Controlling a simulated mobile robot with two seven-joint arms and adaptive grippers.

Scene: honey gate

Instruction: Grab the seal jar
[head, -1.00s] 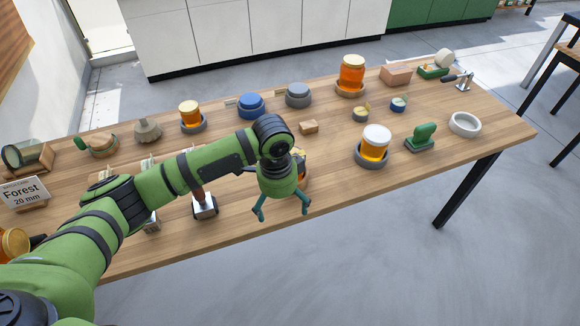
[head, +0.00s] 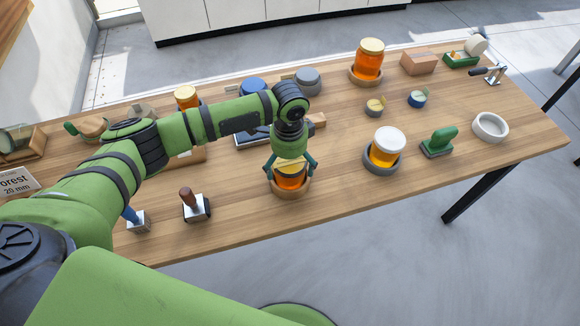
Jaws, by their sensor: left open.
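An amber honey jar (head: 291,182) stands in a wooden ring holder (head: 278,191) near the table's front edge. My left gripper (head: 290,170) points down over it. Its teal fingers are spread, one on each side of the jar's upper part, and hide some of its top. Whether the fingers touch the jar is unclear. No label marks which jar is the seal jar. My right gripper is not in view.
A white-lidded honey jar (head: 386,147) stands to the right, beside a green stamp-like tool (head: 440,140) and a white ring (head: 490,126). A taller jar (head: 368,60) stands behind. A dark-handled stamp (head: 195,206) is to the left. The front edge between is clear.

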